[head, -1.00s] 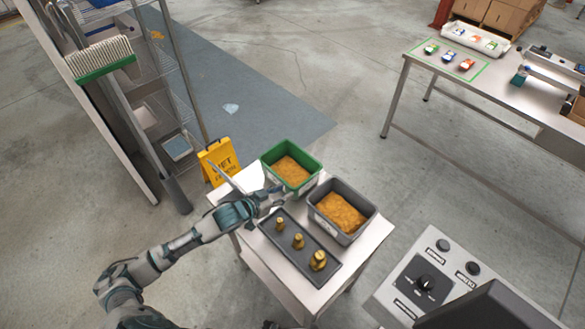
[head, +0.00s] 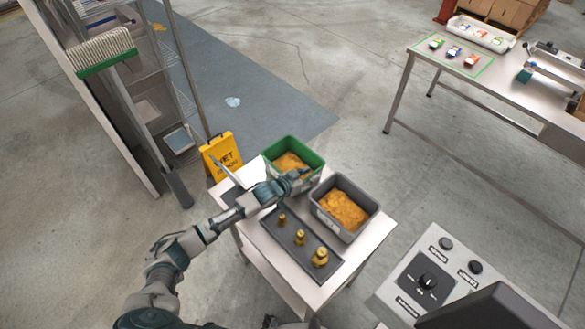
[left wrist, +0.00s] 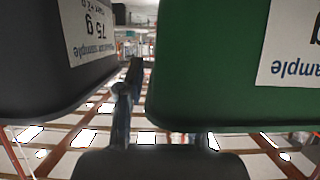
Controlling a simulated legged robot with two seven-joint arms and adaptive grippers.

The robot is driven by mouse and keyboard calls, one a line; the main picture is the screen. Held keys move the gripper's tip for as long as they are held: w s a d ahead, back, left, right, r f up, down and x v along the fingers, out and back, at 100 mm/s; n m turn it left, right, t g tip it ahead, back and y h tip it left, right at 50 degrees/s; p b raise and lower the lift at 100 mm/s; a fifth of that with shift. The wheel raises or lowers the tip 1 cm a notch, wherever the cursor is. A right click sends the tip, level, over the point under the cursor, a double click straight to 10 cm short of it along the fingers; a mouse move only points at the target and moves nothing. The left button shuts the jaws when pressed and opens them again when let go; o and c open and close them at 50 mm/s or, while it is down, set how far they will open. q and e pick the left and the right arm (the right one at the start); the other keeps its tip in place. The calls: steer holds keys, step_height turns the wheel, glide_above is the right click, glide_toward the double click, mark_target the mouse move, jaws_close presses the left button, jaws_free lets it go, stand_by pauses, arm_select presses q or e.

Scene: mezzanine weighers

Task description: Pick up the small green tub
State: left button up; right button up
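The small green tub (head: 308,153) stands on the small table, filled with an orange-brown material. My left gripper (head: 300,178) is at its near right corner, by the gap between it and the grey tub (head: 328,220). In the left wrist view, the green tub (left wrist: 215,60) fills the right side and the grey tub (left wrist: 60,75) the left, both with upside-down labels. Thin dark finger parts of my left gripper (left wrist: 128,100) show between them. Whether the fingers are apart is unclear, and no grip on the tub shows. My right gripper is not in view.
A dark tray (head: 305,262) with 3 brass weights lies in front of the tubs on the table (head: 368,245). A yellow wet-floor sign (head: 222,155) stands behind left. A control panel (head: 440,275) is at lower right. A long bench (head: 408,75) stands far right.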

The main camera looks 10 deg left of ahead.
arm_select(q)
steer(key=shift+s, duration=0.1)
jaws_close()
steer(key=shift+d, duration=0.15)
steer(key=shift+d+r, duration=0.1)
